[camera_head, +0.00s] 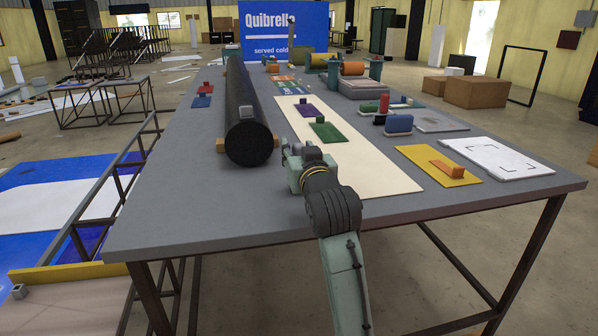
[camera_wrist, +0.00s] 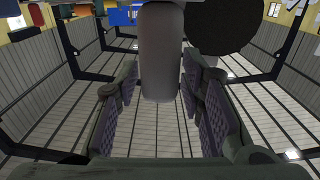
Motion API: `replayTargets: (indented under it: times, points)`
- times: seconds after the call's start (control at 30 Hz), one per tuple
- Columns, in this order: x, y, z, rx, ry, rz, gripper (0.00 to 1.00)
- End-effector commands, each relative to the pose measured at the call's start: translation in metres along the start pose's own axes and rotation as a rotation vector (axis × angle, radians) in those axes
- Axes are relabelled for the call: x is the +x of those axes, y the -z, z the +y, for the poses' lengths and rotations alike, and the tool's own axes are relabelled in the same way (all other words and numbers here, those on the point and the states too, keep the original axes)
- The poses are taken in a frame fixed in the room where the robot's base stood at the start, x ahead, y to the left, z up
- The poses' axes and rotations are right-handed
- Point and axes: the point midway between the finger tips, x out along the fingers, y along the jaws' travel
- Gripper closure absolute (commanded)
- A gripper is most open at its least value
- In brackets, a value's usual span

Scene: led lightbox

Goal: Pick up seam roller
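My gripper (camera_head: 290,160) is low over the near part of the grey table (camera_head: 190,215), just right of the front end of a thick black roll (camera_head: 247,140). In the wrist view my gripper (camera_wrist: 160,80) has its fingers apart, one on each side of a pale grey rounded cylinder (camera_wrist: 161,50). A narrow gap seems to show on both sides of it. This cylinder may be part of the seam roller, but I cannot tell. In the head view my wrist and fingers hide most of that spot.
The black roll's round end (camera_wrist: 222,27) is close at upper right in the wrist view. A cream sheet (camera_head: 370,170) holds a green block tool (camera_head: 327,132). An orange tool (camera_head: 447,168) lies on a yellow sheet (camera_head: 430,157). The table's near left corner is clear.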

Motion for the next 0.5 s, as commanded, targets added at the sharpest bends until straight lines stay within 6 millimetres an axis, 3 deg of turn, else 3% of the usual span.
replayTargets:
  times: [0.5]
  points:
    - [-0.0002, 0.0002, 0.0001, 0.0, 0.0, 0.0, 1.0]
